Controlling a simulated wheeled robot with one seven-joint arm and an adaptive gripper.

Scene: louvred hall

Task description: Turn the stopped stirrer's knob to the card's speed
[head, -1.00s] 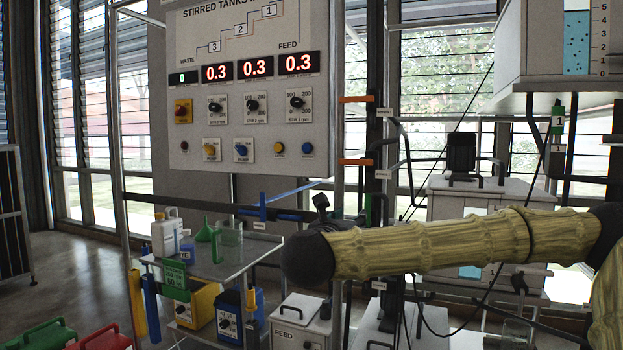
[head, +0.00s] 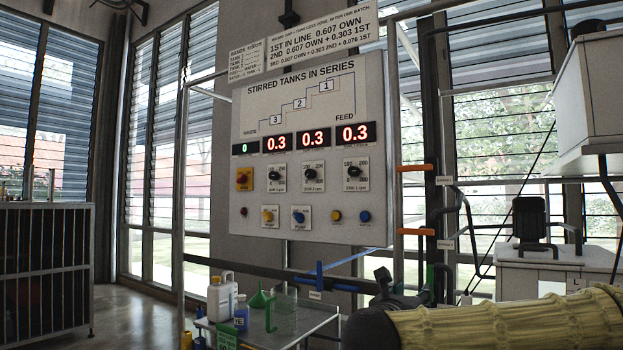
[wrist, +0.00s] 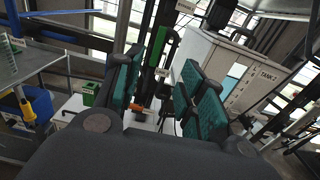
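The wall panel (head: 300,104) carries three black stirrer knobs, left (head: 274,174), middle (head: 312,174) and right (head: 353,171), each on a white dial plate marked with numbers such as 100 and 200. A small card (head: 245,62) hangs above the panel's left corner, its print too small to read. A stirrer motor (head: 528,218) stands on a tank at the right; I cannot tell which stirrer is stopped. My gripper (wrist: 162,90) shows in the wrist view, its teal-padded fingers apart with nothing held.
The panel displays (head: 315,138) read 0, 0.3, 0.3 and 0.3. A shelf (head: 325,322) with bottles and a funnel stands below.

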